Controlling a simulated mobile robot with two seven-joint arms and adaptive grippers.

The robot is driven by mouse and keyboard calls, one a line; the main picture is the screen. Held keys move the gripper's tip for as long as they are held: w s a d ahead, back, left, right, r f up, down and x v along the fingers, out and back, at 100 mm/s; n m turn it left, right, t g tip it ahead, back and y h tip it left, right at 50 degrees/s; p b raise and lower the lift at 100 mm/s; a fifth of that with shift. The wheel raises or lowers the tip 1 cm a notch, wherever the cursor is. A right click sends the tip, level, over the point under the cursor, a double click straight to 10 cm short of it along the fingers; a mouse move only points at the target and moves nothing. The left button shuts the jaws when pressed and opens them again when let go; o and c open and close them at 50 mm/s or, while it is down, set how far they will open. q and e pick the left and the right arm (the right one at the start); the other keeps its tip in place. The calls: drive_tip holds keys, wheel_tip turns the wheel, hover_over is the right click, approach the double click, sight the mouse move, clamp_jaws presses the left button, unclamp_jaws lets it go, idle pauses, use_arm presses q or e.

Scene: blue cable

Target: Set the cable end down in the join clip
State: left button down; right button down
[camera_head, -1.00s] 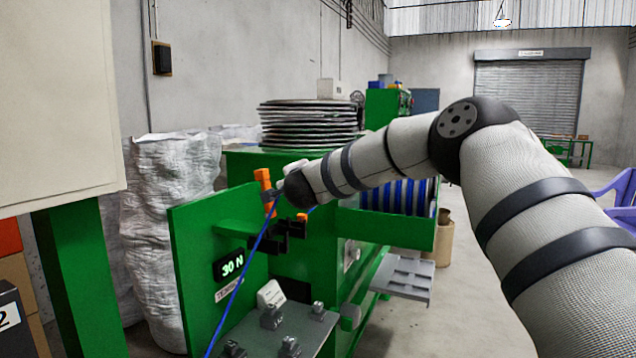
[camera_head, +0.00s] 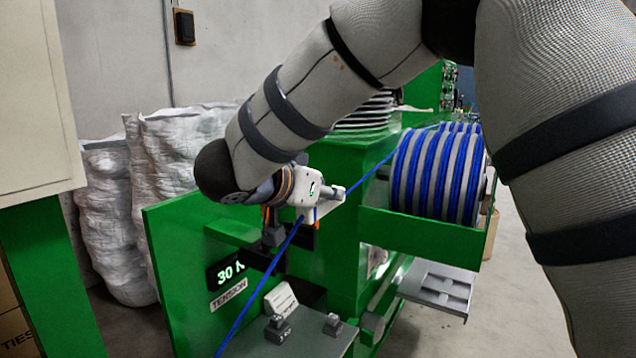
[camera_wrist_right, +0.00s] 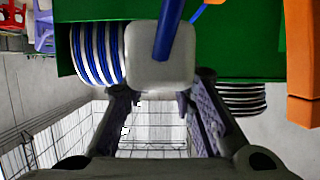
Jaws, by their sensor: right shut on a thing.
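My right gripper (camera_head: 325,195) reaches across the front of the green machine and points right in the head view. In the right wrist view its two fingers (camera_wrist_right: 165,110) are on either side of a pale block on the cable end (camera_wrist_right: 160,60), with blue cable at it. The blue cable (camera_head: 258,285) slants from the lower left up to the gripper. Another blue stretch (camera_head: 368,175) runs from the gripper to the spool. Dark clip parts (camera_head: 272,238) sit just below the gripper, partly hidden; I cannot tell which is the join clip. My left gripper is out of view.
The green machine (camera_head: 180,250) has a tension display (camera_head: 230,270) and a grey shelf (camera_head: 300,340) with small grey fixtures. A spool of blue cable (camera_head: 440,175) is at right. An orange part (camera_wrist_right: 300,50) is close on the right in the wrist view. White sacks (camera_head: 165,165) stand behind.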

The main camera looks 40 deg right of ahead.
drive_tip(key=w+a+f, duration=0.3)
drive_tip(key=w+f, duration=0.2)
drive_tip(key=w, duration=0.1)
drive_tip(key=shift+w, duration=0.15)
idle(0.3)
drive_tip(key=shift+f, duration=0.15)
idle(0.5)
drive_tip(key=shift+f, duration=0.6)
drive_tip(key=shift+f, duration=0.15)
drive_tip(key=shift+f, duration=0.45)
drive_tip(key=shift+f, duration=0.4)
idle(0.4)
